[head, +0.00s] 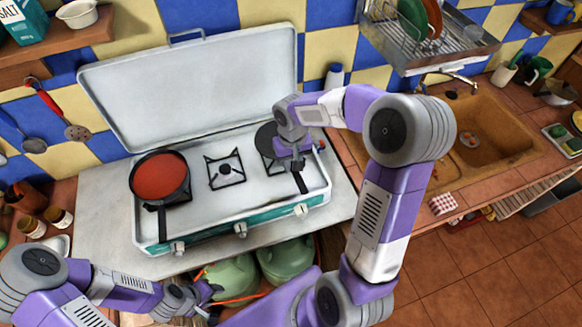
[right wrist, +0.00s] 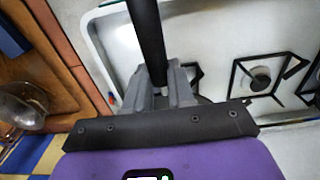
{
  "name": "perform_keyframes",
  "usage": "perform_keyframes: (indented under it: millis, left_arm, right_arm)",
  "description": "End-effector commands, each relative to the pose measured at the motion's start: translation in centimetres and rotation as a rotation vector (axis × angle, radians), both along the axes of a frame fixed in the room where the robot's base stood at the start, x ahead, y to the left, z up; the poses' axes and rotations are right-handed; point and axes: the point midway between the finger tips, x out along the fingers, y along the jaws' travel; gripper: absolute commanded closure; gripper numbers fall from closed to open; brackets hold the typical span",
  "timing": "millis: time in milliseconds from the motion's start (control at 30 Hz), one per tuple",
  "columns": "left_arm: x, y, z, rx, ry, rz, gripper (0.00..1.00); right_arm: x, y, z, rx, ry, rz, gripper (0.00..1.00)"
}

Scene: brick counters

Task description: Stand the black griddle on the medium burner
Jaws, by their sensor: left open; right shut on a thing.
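The black griddle (head: 266,138) is at the right end of the camping stove, over the right burner (head: 272,165). My right gripper (head: 298,163) is shut on its handle (head: 301,183), which points toward me. The arm hides part of the griddle, and I cannot tell if it touches the burner. In the right wrist view, the black handle (right wrist: 147,35) runs between the fingers (right wrist: 157,88). The middle burner (head: 226,170) is empty; an empty burner also shows in the right wrist view (right wrist: 260,77). My left gripper (head: 205,292) is open and empty before the counter.
A black pan with red contents (head: 160,176) sits on the left burner. The stove's raised lid (head: 190,90) stands behind the burners. A white-capped bottle (head: 334,77) is behind the stove's right end. The sink (head: 488,130) and dish rack (head: 440,45) are to the right.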

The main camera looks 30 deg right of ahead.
Motion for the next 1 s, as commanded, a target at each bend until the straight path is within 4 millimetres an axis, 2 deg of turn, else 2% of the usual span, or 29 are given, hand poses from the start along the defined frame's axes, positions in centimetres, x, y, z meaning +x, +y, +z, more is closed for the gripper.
perform_keyframes:
  millis: [300,567,967,1000]
  left_arm:
    - [0.0,0.0,-0.4,0.0,-0.001,0.0,0.57]
    - [0.0,0.0,-0.4,0.0,-0.001,0.0,0.57]
    - [0.0,0.0,-1.6,0.0,-0.001,0.0,0.57]
    - [0.0,0.0,-1.5,0.0,-0.001,0.0,0.57]
  right_arm:
    - [0.0,0.0,-3.6,0.001,-0.002,0.001,1.0]
    - [0.1,0.0,-3.6,0.0,-0.004,0.0,1.0]
    - [0.1,0.0,-4.8,0.0,-0.003,0.001,1.0]
    - [0.0,0.0,-4.8,0.0,0.0,0.001,0.72]
